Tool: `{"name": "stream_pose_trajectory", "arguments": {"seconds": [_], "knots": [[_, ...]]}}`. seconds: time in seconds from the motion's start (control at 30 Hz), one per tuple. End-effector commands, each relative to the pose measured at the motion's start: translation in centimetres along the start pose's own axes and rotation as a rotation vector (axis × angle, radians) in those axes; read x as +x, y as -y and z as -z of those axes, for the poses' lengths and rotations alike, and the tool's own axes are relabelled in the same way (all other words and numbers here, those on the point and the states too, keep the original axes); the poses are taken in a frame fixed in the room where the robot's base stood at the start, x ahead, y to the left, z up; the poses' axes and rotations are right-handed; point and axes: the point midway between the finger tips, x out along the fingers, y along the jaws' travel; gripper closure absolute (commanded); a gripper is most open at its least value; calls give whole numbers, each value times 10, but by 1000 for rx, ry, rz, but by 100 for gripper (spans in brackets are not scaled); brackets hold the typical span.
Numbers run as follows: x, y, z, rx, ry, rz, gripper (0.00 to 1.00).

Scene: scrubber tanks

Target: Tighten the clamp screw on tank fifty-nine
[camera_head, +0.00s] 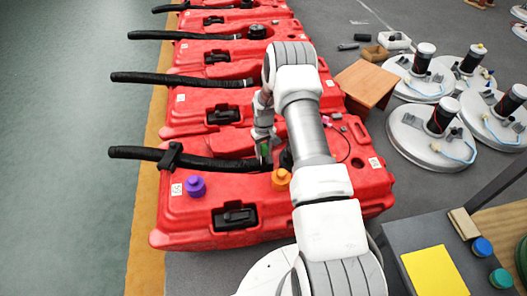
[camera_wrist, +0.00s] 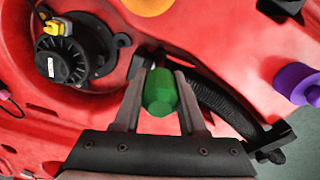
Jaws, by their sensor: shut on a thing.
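My gripper (camera_head: 264,143) is over the nearest red tank (camera_head: 300,215), beside the inner end of its black hose (camera_head: 215,163). In the wrist view my gripper (camera_wrist: 160,85) has its two fingers around a green faceted knob (camera_wrist: 160,97). The green knob also shows as a small patch in the head view (camera_head: 265,148). What lies under the knob is hidden, so I cannot tell whether it sits on a screw. The hose in the wrist view (camera_wrist: 220,102) runs just right of the fingers. No clamp screw is clearly visible, and the tank labels are too small to read.
A purple knob (camera_head: 196,186) and an orange knob (camera_head: 281,179) stand on the same tank. A black round motor unit (camera_wrist: 70,55) with a yellow plug is left of my fingers. A wooden box (camera_head: 366,84) and white round units (camera_head: 432,133) lie to the right. The left floor is clear.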

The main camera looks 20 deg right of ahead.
Motion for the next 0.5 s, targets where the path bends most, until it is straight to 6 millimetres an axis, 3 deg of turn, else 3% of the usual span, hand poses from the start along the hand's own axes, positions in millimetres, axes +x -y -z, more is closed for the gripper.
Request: {"name": "stream_pose_trajectory", "arguments": {"seconds": [0.3,0.5], "knots": [[0,0,0,488,-1,-2,100],[0,0,0,684,0,-1,100]]}}
